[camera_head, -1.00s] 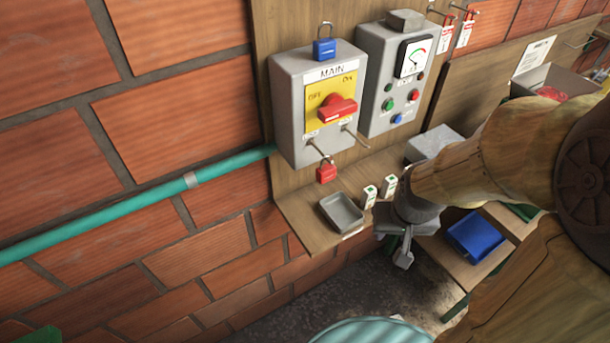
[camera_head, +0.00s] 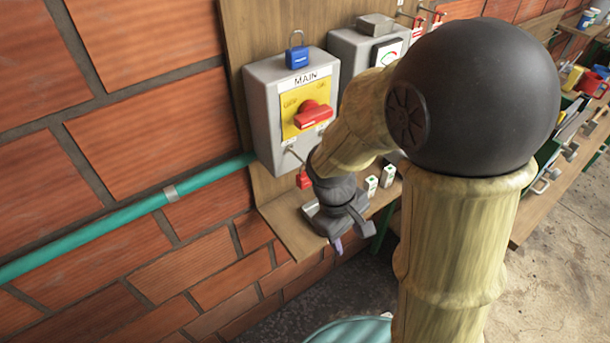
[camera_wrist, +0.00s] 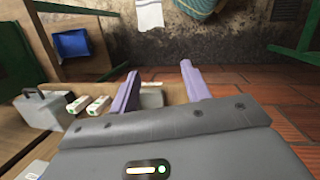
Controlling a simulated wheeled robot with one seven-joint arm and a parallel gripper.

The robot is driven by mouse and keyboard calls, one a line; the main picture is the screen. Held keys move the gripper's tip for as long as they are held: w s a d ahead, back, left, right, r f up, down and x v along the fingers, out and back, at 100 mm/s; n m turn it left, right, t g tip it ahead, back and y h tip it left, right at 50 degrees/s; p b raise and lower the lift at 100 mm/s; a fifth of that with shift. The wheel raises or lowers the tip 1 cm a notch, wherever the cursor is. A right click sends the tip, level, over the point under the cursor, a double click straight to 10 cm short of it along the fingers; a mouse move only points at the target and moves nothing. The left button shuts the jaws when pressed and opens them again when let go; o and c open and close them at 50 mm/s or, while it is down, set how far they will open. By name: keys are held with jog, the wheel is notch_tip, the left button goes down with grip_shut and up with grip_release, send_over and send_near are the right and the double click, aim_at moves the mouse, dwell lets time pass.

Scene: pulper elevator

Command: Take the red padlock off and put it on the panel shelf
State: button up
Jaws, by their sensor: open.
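The red padlock (camera_head: 304,179) hangs below the grey MAIN switch box (camera_head: 262,112), at the peg on its lower front. My arm partly covers it in the head view. The wooden panel shelf (camera_head: 283,226) juts out below the box. My gripper (camera_head: 338,244) is in front of the shelf, below and right of the red padlock, pointing down. In the wrist view my gripper (camera_wrist: 158,88) is open, its two purple fingers apart and nothing held between them. The grey tray (camera_wrist: 151,97) on the shelf shows between and behind the fingers. The red padlock is not in the wrist view.
A blue padlock (camera_head: 297,57) sits on top of the MAIN box. Two small white-and-green blocks (camera_head: 380,181) stand on the shelf right of my gripper. A teal pipe (camera_head: 110,212) runs along the brick wall. A blue bin (camera_wrist: 72,43) shows in the wrist view.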

jog(key=w+a+r+n+t+h, duration=0.2)
jog(key=w+a+n+h, duration=0.1)
jog(key=a+n+h, duration=0.6)
jog(key=n+t+h+p, duration=0.2)
jog(key=n+t, duration=0.6)
send_near(300, 181)
jog(key=v, duration=0.3)
jog(key=shift+a+r, duration=0.2)
jog(key=shift+r, duration=0.05)
jog(key=p+x, duration=0.4)
jog(key=x, duration=0.7)
jog(key=shift+w+d+f+p, duration=0.1)
jog(key=shift+d+p, duration=0.15)
jog(key=shift+p, duration=0.05)
jog(key=shift+w+d+f, duration=0.15)
jog(key=shift+d+f, duration=0.05)
